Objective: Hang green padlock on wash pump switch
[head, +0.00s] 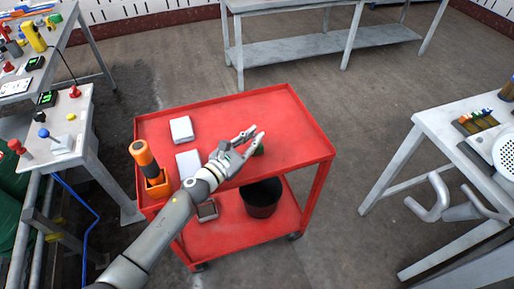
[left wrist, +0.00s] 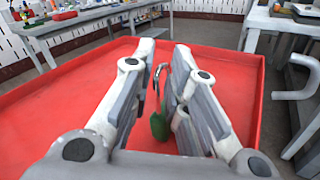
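The green padlock (left wrist: 159,125) is upright on the red cart in the left wrist view, its metal shackle pointing up. It lies between the two fingers of my left gripper (left wrist: 165,48). The fingers are apart, with a visible gap on the padlock's left; whether the right finger touches it I cannot tell. In the head view the padlock (head: 259,150) is a small green patch, partly hidden beside my left gripper (head: 253,136). No switch can be identified surely as the wash pump switch. My right gripper is not in view.
The red cart (head: 285,110) carries white boxes (head: 181,129) and an orange-and-black tool (head: 146,158) in a holder. Control tables with knobs and levers (head: 60,143) stand at left. A grey table (head: 430,115) with curved grey pipes stands at right. Floor between is clear.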

